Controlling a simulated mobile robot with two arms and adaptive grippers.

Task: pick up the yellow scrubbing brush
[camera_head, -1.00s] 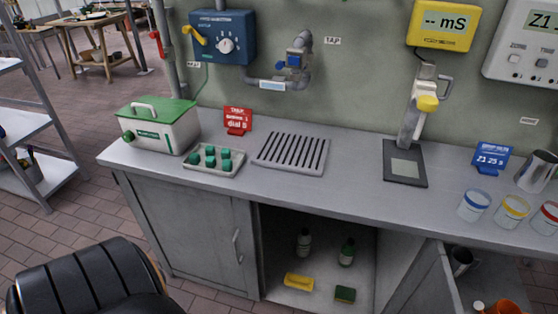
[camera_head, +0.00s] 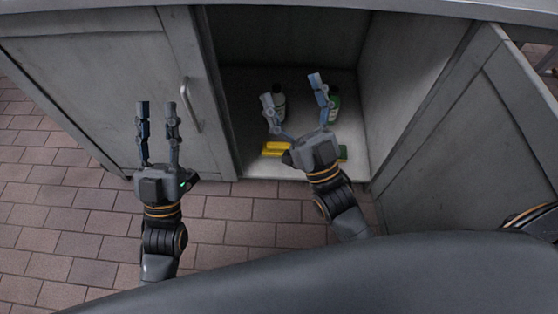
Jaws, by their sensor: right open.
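The yellow scrubbing brush (camera_head: 274,149) lies on the pale floor of the open cabinet, near its front edge. My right gripper (camera_head: 293,91) is open and empty, its fingers spread and pointing into the cabinet. Its palm and lower finger links overlap the brush's right end in the picture. I cannot tell whether they touch it. My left gripper (camera_head: 156,105) is in front of the closed cabinet door, left of the opening. Its two fingers stand apart with nothing between them.
A dark bottle (camera_head: 279,101) and a green bottle (camera_head: 334,106) stand behind the brush, partly hidden by my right fingers. A green sponge (camera_head: 343,153) shows beside my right wrist. The right cabinet door (camera_head: 480,125) stands open. The left door (camera_head: 100,85) has a handle (camera_head: 190,106).

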